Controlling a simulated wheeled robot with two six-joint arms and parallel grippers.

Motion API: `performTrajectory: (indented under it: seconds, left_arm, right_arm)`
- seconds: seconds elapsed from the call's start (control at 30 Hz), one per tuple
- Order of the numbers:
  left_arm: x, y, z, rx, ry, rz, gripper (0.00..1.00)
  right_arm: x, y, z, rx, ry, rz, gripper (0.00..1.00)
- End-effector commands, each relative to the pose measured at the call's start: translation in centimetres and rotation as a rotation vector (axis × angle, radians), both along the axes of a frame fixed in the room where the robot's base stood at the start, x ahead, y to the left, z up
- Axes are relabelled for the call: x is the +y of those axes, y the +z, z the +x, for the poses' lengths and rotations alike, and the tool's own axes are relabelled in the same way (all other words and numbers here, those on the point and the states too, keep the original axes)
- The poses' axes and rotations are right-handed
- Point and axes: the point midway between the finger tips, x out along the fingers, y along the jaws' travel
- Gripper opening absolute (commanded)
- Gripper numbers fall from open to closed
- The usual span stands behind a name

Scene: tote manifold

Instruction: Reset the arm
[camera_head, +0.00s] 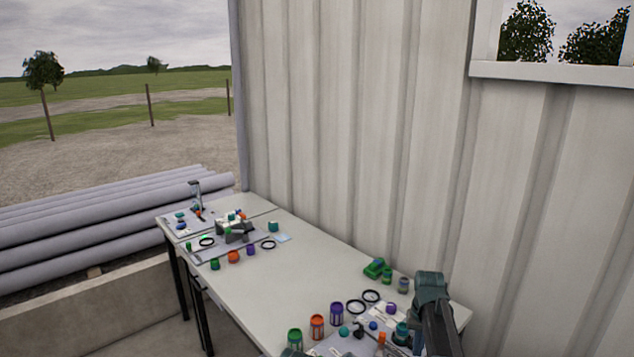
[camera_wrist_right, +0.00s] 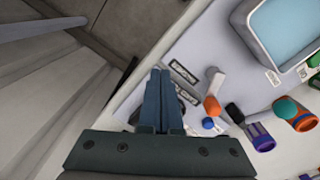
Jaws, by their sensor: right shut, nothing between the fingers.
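My right arm (camera_head: 432,290) comes in at the lower right of the head view, over the near end of the long table. In the right wrist view my right gripper (camera_wrist_right: 160,73) is shut, its two fingers together and empty. It hangs above a light panel with labelled slots on the table. An orange-tipped white fitting (camera_wrist_right: 212,106) lies to the right of the fingers, apart from them. My left gripper is not in view.
The white table (camera_head: 300,255) runs along a corrugated wall. A second cluster stands at the far end. The table's middle is clear. A blue-lined tray (camera_wrist_right: 262,65) shows in the wrist view.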

Motion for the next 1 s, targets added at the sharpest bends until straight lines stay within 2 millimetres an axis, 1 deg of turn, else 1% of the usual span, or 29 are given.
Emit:
performTrajectory:
  seconds: [0.03, 0.17, 0.27, 0.33, 0.37, 0.4, 0.47, 0.5, 0.6, 0.7, 0.8, 0.9, 1.0]
  left_arm:
    - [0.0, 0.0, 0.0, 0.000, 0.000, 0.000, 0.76]
    - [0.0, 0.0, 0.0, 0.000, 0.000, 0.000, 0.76]
    - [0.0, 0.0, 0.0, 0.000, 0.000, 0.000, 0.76]
    - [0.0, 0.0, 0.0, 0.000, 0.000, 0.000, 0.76]
    - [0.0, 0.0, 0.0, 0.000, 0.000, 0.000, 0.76]
    - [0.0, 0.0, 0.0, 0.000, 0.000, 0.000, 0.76]
    - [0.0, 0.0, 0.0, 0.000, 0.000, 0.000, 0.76]
    - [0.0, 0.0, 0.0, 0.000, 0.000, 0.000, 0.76]
    - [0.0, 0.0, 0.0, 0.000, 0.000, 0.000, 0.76]
    - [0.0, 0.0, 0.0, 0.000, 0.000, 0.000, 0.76]
    - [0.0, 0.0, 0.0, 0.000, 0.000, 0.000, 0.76]
    - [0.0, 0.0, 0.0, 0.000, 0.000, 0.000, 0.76]
    - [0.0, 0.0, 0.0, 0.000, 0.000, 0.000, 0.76]
  right_arm:
    - [1.2, 0.0, -1.0, 0.002, 0.020, -0.003, 0.00]
    - [4.5, 0.0, -3.0, 0.007, 0.078, -0.010, 0.00]
    - [7.4, 0.0, -5.2, 0.013, 0.133, -0.019, 0.00]
    - [9.8, 0.0, -7.2, 0.018, 0.183, -0.025, 0.00]
    - [10.9, 0.0, -8.3, 0.020, 0.206, -0.028, 0.00]
    - [12.4, 0.0, -9.9, 0.024, 0.242, -0.033, 0.00]
    - [14.8, 0.0, -12.6, 0.029, 0.303, -0.043, 0.00]
    - [16.2, 0.1, -14.5, 0.033, 0.345, -0.050, 0.00]
    - [19.1, 0.1, -18.7, 0.039, 0.438, -0.064, 0.00]
    - [20.7, 0.1, -21.6, 0.044, 0.503, -0.076, 0.00]
    - [21.5, 0.1, -23.3, 0.046, 0.542, -0.084, 0.00]
    - [21.9, 0.1, -23.9, 0.047, 0.559, -0.087, 0.00]
    - [22.0, 0.1, -23.9, 0.048, 0.562, -0.088, 0.00]
